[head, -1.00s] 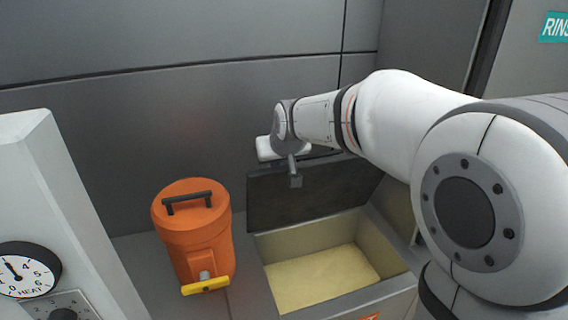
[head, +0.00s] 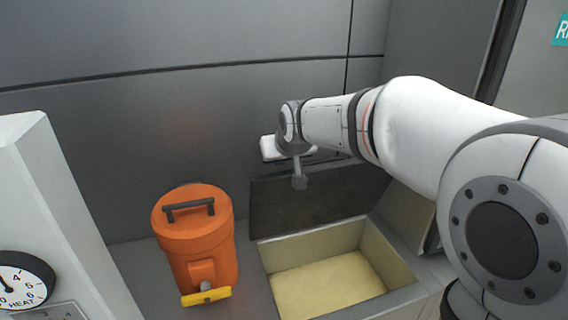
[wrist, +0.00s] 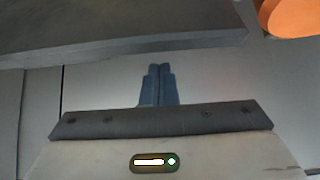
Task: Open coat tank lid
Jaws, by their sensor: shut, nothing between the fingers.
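The coat tank (head: 283,245) is a box with a pale yellow interior, and its top is open. Its dark lid (head: 270,208) stands raised at the back, tilted toward the wall. My gripper (head: 300,182) is in front of the upper part of the lid in the head view; I cannot tell whether it touches it. In the wrist view the two fingers (wrist: 158,84) are together with nothing between them. A dark flat panel, probably the lid (wrist: 130,28), spans the top of the wrist view, apart from the fingers in the picture.
An orange drum (head: 195,235) with a black handle and a yellow tap stands left of the tank. A white cabinet with a heat dial (head: 22,280) is at the far left. A grey wall (head: 180,110) rises close behind the tank.

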